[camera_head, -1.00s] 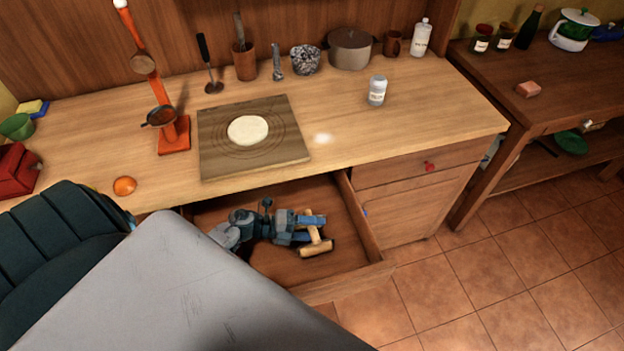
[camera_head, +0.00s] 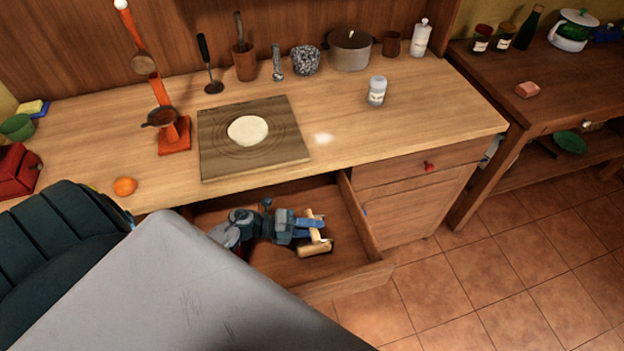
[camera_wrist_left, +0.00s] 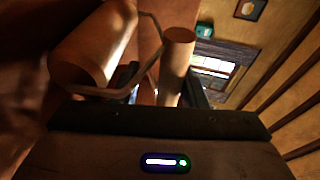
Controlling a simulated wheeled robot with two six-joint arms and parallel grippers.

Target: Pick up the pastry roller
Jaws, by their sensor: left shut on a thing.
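The pastry roller (camera_head: 315,249) is pale wood, with a wide roller at one end and a smaller one at the other. It is in the open drawer (camera_head: 352,277), at its right part. My left gripper (camera_head: 312,229) reaches into the drawer and is shut on the roller's middle, between the two rollers. In the left wrist view, the wide roller (camera_wrist_left: 95,45) is at upper left and the small roller (camera_wrist_left: 177,60) is near the middle, joined by a thin bent frame. Whether the roller touches the drawer floor is unclear. My right gripper is not in view.
The counter above holds a board (camera_head: 282,162) with flat dough (camera_head: 248,130), an orange (camera_head: 124,186), an orange stand (camera_head: 173,136) and a white jar (camera_head: 377,91). The drawer walls surround my left gripper. Tiled floor (camera_head: 500,270) is clear at the right.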

